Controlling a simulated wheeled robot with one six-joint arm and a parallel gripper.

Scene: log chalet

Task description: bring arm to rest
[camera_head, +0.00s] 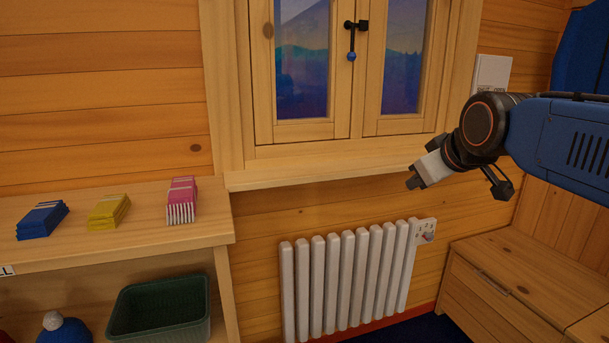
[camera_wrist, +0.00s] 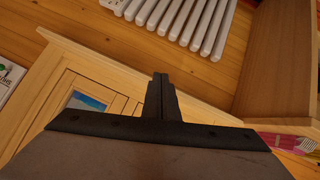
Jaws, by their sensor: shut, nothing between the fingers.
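My gripper (camera_head: 414,182) hangs in the air at the right of the head view, in front of the wall below the window's right side. Its fingers are shut with nothing between them. My blue arm reaches in from the right edge. In the wrist view, my gripper's dark fingers (camera_wrist: 160,82) are together, pointing up the picture, with the window frame and wall planks behind them.
A latched window (camera_head: 345,75) and a white radiator (camera_head: 345,275) are on the wall. A shelf (camera_head: 120,248) at left holds blue, yellow and pink stacks, with a green bin (camera_head: 160,308) below. A wooden chest (camera_head: 500,290) stands at lower right.

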